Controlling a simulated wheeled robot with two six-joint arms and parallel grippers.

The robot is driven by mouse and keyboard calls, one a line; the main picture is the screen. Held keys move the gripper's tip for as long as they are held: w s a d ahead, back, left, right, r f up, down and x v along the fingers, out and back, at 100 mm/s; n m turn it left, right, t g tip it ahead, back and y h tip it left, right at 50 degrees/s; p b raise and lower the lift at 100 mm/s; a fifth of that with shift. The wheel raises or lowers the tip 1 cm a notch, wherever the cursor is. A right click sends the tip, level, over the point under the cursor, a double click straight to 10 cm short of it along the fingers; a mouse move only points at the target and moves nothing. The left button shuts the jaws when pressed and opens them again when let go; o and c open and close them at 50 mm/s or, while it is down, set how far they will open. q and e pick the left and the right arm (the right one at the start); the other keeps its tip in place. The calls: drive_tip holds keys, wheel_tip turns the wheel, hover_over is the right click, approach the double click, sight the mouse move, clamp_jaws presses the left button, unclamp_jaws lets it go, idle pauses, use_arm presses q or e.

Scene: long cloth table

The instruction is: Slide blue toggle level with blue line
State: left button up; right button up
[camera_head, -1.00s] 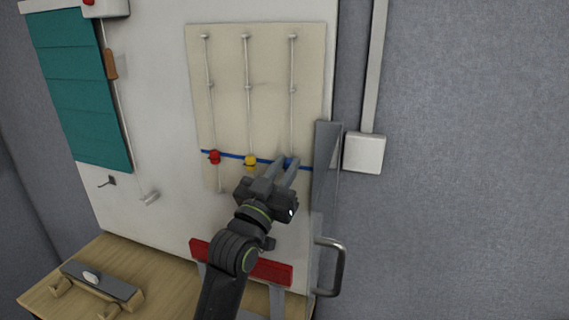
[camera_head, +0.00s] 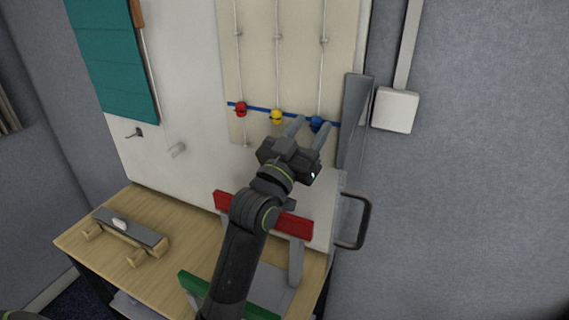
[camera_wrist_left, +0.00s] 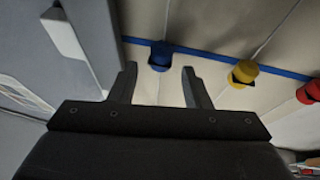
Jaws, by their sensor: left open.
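The blue toggle (camera_head: 316,123) sits on the rightmost vertical cord of the cream board (camera_head: 260,60), at the blue line (camera_head: 258,108). In the left wrist view the blue toggle (camera_wrist_left: 160,57) overlaps the blue line (camera_wrist_left: 205,54), just beyond and between my fingertips. My left gripper (camera_head: 312,126) is open, with its fingers pointing at the blue toggle; it also shows in the left wrist view (camera_wrist_left: 158,72). No finger visibly closes on the toggle. The red toggle (camera_head: 241,109) and yellow toggle (camera_head: 277,117) sit on the other cords, also at the line. My right gripper is out of view.
A grey upright panel (camera_head: 355,110) stands close to the right of the toggle. A white wall box (camera_head: 396,110) and a dark handle (camera_head: 364,222) are further right. A red bar (camera_head: 296,227) lies below, and a wooden table (camera_head: 180,245) carries a grey-topped block.

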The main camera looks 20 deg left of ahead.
use_arm(q)
drive_tip(key=b+v, duration=0.1)
drive_tip(key=v, duration=1.5)
drive_tip(key=shift+s+b, duration=0.25)
drive_tip(key=shift+b, duration=0.05)
